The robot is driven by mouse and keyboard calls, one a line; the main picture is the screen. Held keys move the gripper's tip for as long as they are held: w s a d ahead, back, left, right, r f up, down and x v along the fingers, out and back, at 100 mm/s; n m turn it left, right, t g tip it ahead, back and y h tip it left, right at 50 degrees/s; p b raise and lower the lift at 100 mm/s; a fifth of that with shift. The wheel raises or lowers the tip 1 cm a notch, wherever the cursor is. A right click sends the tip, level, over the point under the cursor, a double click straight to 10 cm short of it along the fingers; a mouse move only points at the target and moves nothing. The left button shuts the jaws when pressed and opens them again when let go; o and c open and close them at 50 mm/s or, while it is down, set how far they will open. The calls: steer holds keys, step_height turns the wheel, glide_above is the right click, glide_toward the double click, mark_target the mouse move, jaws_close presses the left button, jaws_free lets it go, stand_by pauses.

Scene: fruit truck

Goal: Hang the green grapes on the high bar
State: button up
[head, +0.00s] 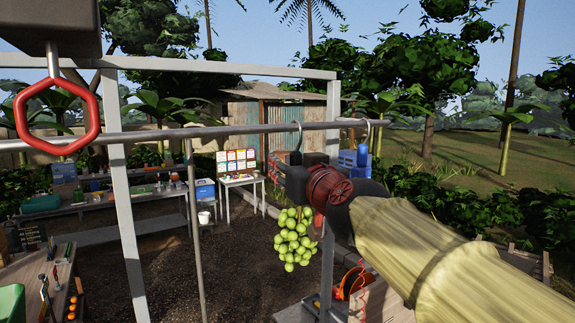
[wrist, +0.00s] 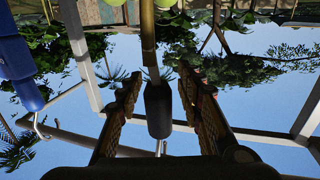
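The green grapes (head: 296,240) hang as a bunch below my gripper (head: 290,178) in the head view. A metal hook (head: 299,134) above them meets the grey bar (head: 225,131) and appears to loop over it. In the wrist view, only the bottoms of a few grapes (wrist: 168,18) show at the top edge. The black hook handle (wrist: 158,110) stands between the two fingers of my gripper (wrist: 158,76). Gaps show on both sides of the handle, so the fingers look open around it. Whether the bar bears the full weight is not clear.
A blue item (head: 354,163) hangs on another hook (head: 370,130) close to the right of my gripper; it also shows in the wrist view (wrist: 22,65). A red hexagonal ring (head: 57,118) hangs at left. A metal frame post (head: 120,190) stands left of the grapes.

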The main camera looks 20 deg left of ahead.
steer(key=v, duration=1.1)
steer(key=f+g, duration=0.1)
steer(key=f, duration=0.2)
steer(key=s+f+g, duration=0.1)
steer(key=f, duration=0.2)
steer(key=s+a+f+g, duration=0.1)
steer(key=f, duration=0.2)
steer(key=shift+s+a, duration=0.1)
steer(key=shift+s, duration=0.1)
steer(key=s+d+f+m+g+h+b, duration=0.2)
steer(key=s+d+f+b, duration=0.4)
steer(key=f, duration=1.4)
steer(key=s+d+f+m+g+h+b, duration=0.2)
steer(key=s+d+f+h+b, duration=0.2)
steer(key=d+f+b, duration=0.9)
steer(key=s+d+f+m+g+h+b, duration=0.2)
steer(key=s+d+f+b, duration=0.6)
steer(key=f, duration=1.9)
steer(key=shift+s+d+m+h+b, duration=0.35)
steer(key=shift+d+h+b, duration=0.5)
steer(key=shift+d, duration=1.6)
